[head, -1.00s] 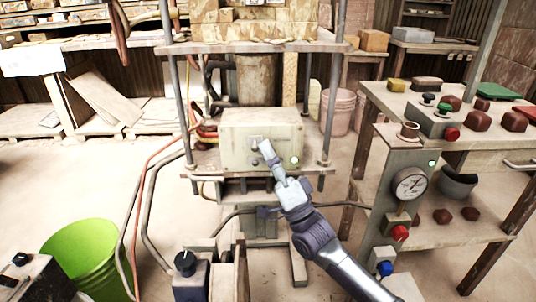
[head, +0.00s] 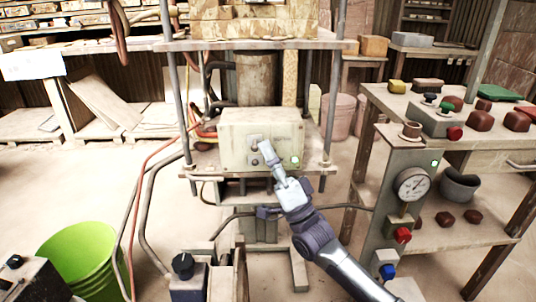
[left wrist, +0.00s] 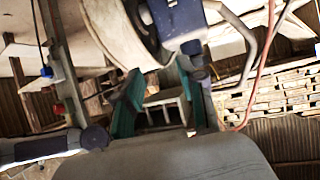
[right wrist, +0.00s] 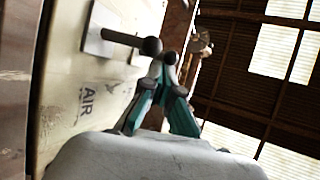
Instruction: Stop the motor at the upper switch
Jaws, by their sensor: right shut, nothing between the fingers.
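The pale control box (head: 232,150) sits on the press, with a lit green lamp (head: 295,162) at its lower right. An upper switch (head: 256,138) shows on its front, just above my right gripper's tip. My right gripper (head: 265,147) is shut and empty in front of the box. In the right wrist view, a lever with a dark ball end (right wrist: 151,46) sticks out of a metal plate (right wrist: 100,42). My right fingertips (right wrist: 169,60) are right beside the ball; I cannot tell whether they touch. My left gripper (left wrist: 160,88) is open and empty, outside the head view.
A grey panel with a gauge (head: 412,185), red button (head: 403,235) and blue button (head: 387,271) stands at the right. A green bucket (head: 85,255) is at the lower left. Hoses (head: 135,205) run down left of the press. An "AIR" label (right wrist: 88,102) marks the box.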

